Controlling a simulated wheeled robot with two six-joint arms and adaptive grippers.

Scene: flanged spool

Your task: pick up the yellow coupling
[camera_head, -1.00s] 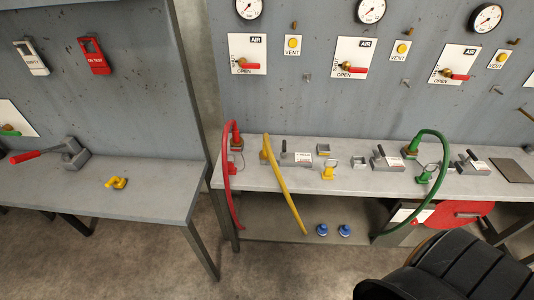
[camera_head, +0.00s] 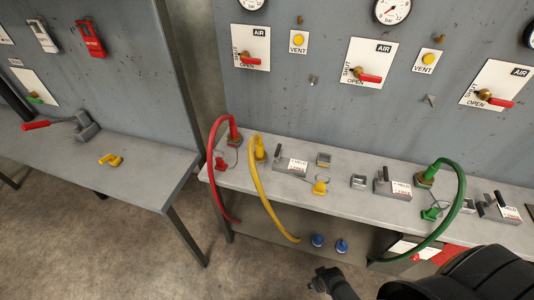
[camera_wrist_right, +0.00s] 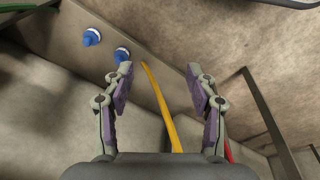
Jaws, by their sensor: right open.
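A small yellow coupling-like piece (camera_head: 110,160) lies on the left bench (camera_head: 150,185). A yellow hose (camera_head: 268,195) runs from a yellow fitting (camera_head: 259,152) on the right bench and hangs over the front edge. A smaller yellow piece with a wire loop (camera_head: 320,187) sits farther right on that bench. I cannot tell for certain which piece is the yellow coupling. My right gripper (camera_head: 323,280) is low in front of the right bench, apart from all of these. In the right wrist view it is open and empty (camera_wrist_right: 160,75), with the yellow hose (camera_wrist_right: 162,108) beyond its fingers. My left gripper is out of view.
A red hose (camera_head: 215,165) and a green hose (camera_head: 459,205) hang beside the yellow one. Grey clamp blocks stand along the right bench (camera_head: 350,205). Two blue fittings (camera_head: 317,240) (camera_head: 341,246) sit on the lower shelf. A red-handled grey tool (camera_head: 85,125) is on the left bench.

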